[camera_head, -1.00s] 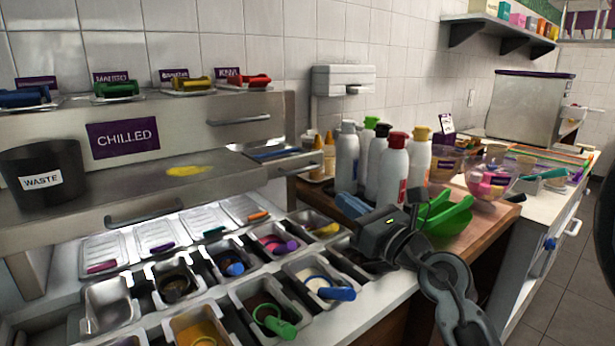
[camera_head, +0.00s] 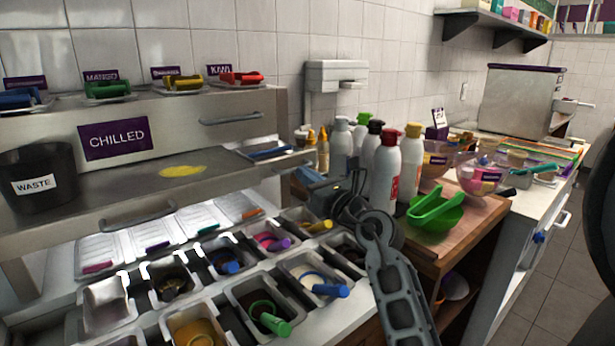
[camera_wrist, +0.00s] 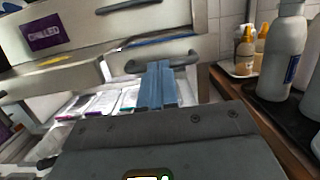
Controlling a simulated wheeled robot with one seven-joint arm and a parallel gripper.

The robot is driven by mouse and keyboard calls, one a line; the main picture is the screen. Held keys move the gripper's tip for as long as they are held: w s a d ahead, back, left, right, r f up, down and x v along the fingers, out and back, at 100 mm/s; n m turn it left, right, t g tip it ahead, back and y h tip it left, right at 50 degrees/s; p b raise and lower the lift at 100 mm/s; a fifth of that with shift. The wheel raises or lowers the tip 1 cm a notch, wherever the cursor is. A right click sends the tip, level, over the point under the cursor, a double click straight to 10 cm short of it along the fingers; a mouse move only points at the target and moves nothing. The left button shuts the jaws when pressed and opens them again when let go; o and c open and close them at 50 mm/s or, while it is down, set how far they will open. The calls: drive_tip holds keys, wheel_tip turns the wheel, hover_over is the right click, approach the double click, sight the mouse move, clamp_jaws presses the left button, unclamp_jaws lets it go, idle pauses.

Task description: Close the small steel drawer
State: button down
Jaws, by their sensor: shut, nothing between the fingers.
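The small steel drawer (camera_head: 246,153) stands pulled out of the upper steel unit in the head view, with a blue item (camera_head: 270,152) lying in it. In the wrist view its dark bar handle (camera_wrist: 188,60) crosses just beyond my fingers, and the blue item (camera_wrist: 165,41) shows above it. My gripper (camera_head: 308,174) is in front of the drawer's right end, left of the bottles. In the wrist view the blue fingers of my gripper (camera_wrist: 157,68) are together and empty, overlapping the handle. I cannot tell whether they touch it. My gripper partly hides the drawer front.
Bottles (camera_head: 385,165) stand close to the right of my gripper, beside a green bowl (camera_head: 435,212). Topping pans (camera_head: 262,310) with coloured scoops lie below. A black waste bin (camera_head: 40,175) stands on the steel counter at left. A second handle (camera_head: 138,217) is lower left.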

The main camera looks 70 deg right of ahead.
drive_tip(key=p, duration=0.3)
approach(265, 157)
drive_tip(key=x, duration=1)
drive_tip(key=shift+r, duration=0.25)
drive_tip(key=shift+w+d, duration=0.15)
drive_tip(key=shift+w, duration=0.05)
drive_tip(key=shift+w+r, duration=0.1)
drive_tip(key=shift+r, duration=0.1)
